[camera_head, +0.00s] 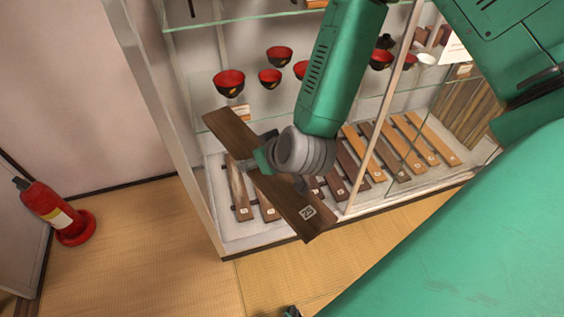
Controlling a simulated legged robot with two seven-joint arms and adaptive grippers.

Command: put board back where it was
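A long dark brown board (236,135) with a small white label marked with a number near its lower end is held slanting in front of the glass display case. My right gripper (268,160), on the green arm that comes in from the upper right, is shut on the board around its middle. The wrist covers part of the board's right edge. On the case's bottom shelf (239,233), several similar labelled boards (420,139) lie in a row, some hidden behind the held board and wrist. A small dark tip at the bottom edge may be my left gripper (291,312).
Black and red bowls (229,82) stand on the glass shelf above the boards. The case has a pale upright frame post (374,130) at the front. A red fire extinguisher (59,212) stands at the left. The tatami floor (150,255) at lower left is clear.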

